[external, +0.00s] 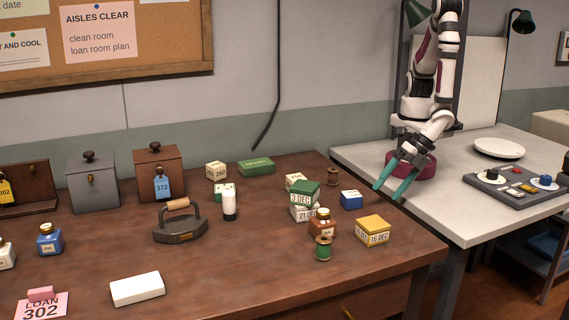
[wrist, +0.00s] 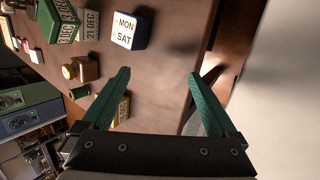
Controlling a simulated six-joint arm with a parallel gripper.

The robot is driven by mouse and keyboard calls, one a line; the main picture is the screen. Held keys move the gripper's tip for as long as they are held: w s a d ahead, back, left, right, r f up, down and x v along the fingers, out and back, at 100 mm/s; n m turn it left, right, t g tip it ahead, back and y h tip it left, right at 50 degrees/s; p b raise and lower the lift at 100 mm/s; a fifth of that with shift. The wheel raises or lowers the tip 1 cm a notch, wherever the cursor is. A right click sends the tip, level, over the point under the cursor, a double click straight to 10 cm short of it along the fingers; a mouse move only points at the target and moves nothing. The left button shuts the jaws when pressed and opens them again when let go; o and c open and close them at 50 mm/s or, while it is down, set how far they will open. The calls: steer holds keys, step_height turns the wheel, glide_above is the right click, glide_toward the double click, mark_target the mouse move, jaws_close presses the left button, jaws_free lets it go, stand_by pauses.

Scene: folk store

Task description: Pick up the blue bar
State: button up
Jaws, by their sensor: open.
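The blue bar (external: 351,200) is a small blue block with a pale label, lying on the brown desk near its right end. In the wrist view the blue bar (wrist: 130,29) has a white face reading MON and SAT and blue sides. My gripper (external: 387,194) hangs to the right of the bar, near the desk's right edge, and points down. In the wrist view my gripper (wrist: 159,73) has its teal fingers spread with nothing between the tips. The bar is ahead of the left finger and apart from it.
Green and white date blocks (external: 304,193) are stacked left of the bar. A light table (external: 455,219) is on the right.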

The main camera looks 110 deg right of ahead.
mark_target(343, 198)
steer(key=d+n+t+h, duration=0.1)
steer(key=n, duration=0.1)
steer(key=d+n+t, duration=0.1)
steer(key=d+n, duration=0.1)
steer(key=shift+s+f+h, duration=0.1)
steer(key=shift+f+h, duration=0.05)
steer(key=shift+h, duration=0.25)
steer(key=w+n, duration=0.1)
steer(key=w+d+n+t, duration=0.1)
steer(key=n, duration=0.1)
steer(key=shift+w+d+n+t+h, duration=0.1)
steer(key=shift+d+n+t+h, duration=0.1)
steer(key=shift+n+t+h, duration=0.1)
steer(key=w+n+t, duration=0.1)
steer(key=n, duration=0.3)
steer(key=w+n+t+y, duration=0.1)
steer(key=n, duration=0.1)
steer(key=shift+w+f+t, duration=0.25)
steer(key=shift+w+t, duration=0.05)
steer(key=shift+w+f+n, duration=0.15)
steer(key=shift+w+n, duration=0.1)
steer(key=shift+n, duration=0.75)
steer(key=shift+t+y, duration=0.3)
steer(key=x, duration=0.7)
steer(key=shift+w+a+f, duration=0.1)
steer(key=shift+w, duration=0.1)
steer(key=c, duration=1.4)
steer(key=shift+c, duration=0.2)
